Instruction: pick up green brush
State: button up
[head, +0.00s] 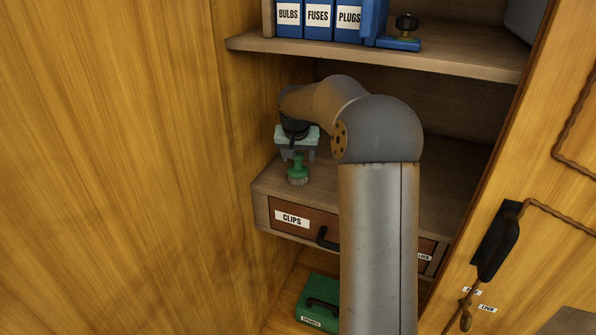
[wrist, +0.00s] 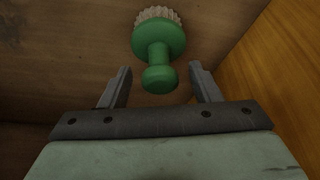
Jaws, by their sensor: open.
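The green brush (head: 298,171) stands on the wooden shelf above the drawer marked CLIPS, with its pale bristles down and its knob up. In the wrist view the brush (wrist: 158,45) is at the top centre, with its knob end toward my gripper. My gripper (wrist: 160,84) is open, and its two fingers are on either side of the knob, apart from it. In the head view my gripper (head: 299,157) is just above and behind the brush at the left of the shelf. Its fingertips are hard to make out there.
The CLIPS drawer (head: 285,217) is below the shelf, with a dark handle. An upper shelf (head: 450,58) holds blue boxes (head: 318,18) and a blue tool (head: 400,42). A wooden side wall (head: 225,150) is close on the left. A green case (head: 318,300) is below.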

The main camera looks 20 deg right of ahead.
grip_shut()
jog(key=shift+r, duration=0.15)
jog(key=shift+r, duration=0.55)
jog(key=shift+b+v, duration=0.35)
jog(key=shift+v, duration=0.75)
jog(key=s+a+b, duration=0.1)
jog(key=s+a, duration=0.3)
jog(key=s, duration=0.3)
jog(key=s+a+b, duration=0.2)
jog(key=s+a, duration=0.3)
jog(key=s, duration=0.2)
jog(key=shift+s, duration=0.4)
jog(key=c, duration=0.8)
grip_release()
jog(key=c, duration=0.4)
